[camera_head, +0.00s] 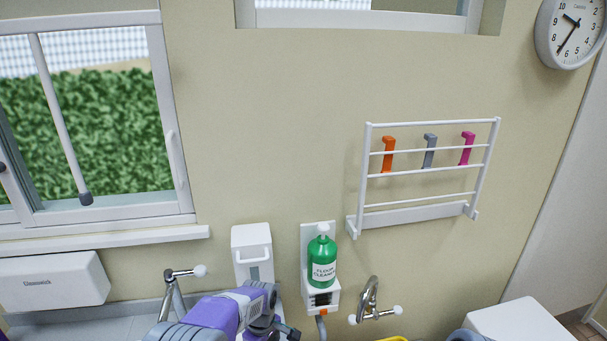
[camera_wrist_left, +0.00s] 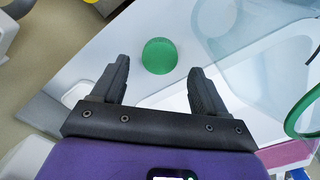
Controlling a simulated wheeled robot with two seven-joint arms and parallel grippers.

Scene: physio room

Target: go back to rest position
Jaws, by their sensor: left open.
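My left gripper (camera_head: 284,331) is at the bottom of the head view, at the end of my purple arm. In the left wrist view its two dark fingers (camera_wrist_left: 160,65) are apart with nothing between them. A round green object (camera_wrist_left: 159,56) lies on a pale surface beyond the fingertips, apart from them. My right gripper does not show in either view.
A green cleaner bottle (camera_head: 322,262) sits in a wall holder, with a white dispenser (camera_head: 252,254) to its left. Taps (camera_head: 370,300) stand nearby. A white wall rack (camera_head: 428,207) holds coloured clips. A green ring (camera_wrist_left: 303,118) shows at the wrist view's right edge.

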